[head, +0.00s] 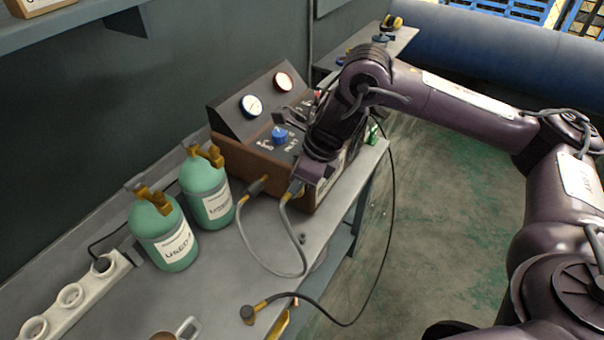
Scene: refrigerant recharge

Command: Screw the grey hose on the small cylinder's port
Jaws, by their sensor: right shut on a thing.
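Two teal cylinders with brass valve tops stand on the bench: a front one labelled "USED" (167,243) and one behind it (212,208) whose label is hard to read. I cannot tell which is the small one. The grey hose (262,262) hangs in a loop in front of the brown machine, between a dark and brass fitting (256,187) at the machine's lower front and a second end at my right gripper (298,183). My right gripper is shut on that second end, right of and apart from both cylinders. The contact is partly hidden. My left gripper is out of view.
The machine (239,158) has two gauges and a blue knob (280,134). A black hose (345,324) loops past the bench edge to a loose brass end (247,314). A white holder with round openings (72,296) and a metal mug (178,331) are at front left.

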